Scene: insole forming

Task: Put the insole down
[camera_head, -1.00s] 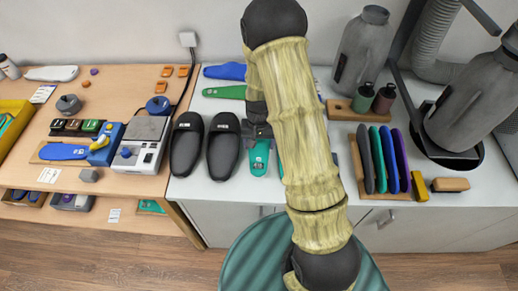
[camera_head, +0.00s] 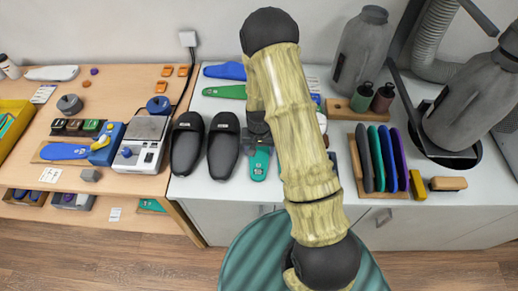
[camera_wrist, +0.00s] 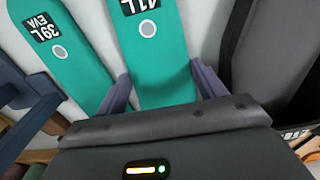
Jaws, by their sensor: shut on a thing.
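A teal insole (camera_wrist: 155,50) marked 41L lies between the two fingers of my gripper (camera_wrist: 160,88) in the wrist view. My gripper is shut on it. In the head view this teal insole (camera_head: 259,164) is just right of the black slippers, at or close above the white counter; I cannot tell whether it touches the counter. My gripper (camera_head: 257,138) is at its far end, partly hidden by my arm. A second teal insole (camera_wrist: 65,50), marked 39L EVA, is beside it in the wrist view. My arm hides that one in the head view.
Two black slippers (camera_head: 223,148) stand close left of the held insole; one shows at the right in the wrist view (camera_wrist: 275,55). Blue (camera_head: 225,71) and green (camera_head: 224,91) insoles lie behind. A rack of upright insoles (camera_head: 383,195) stands right on the white counter (camera_head: 240,192).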

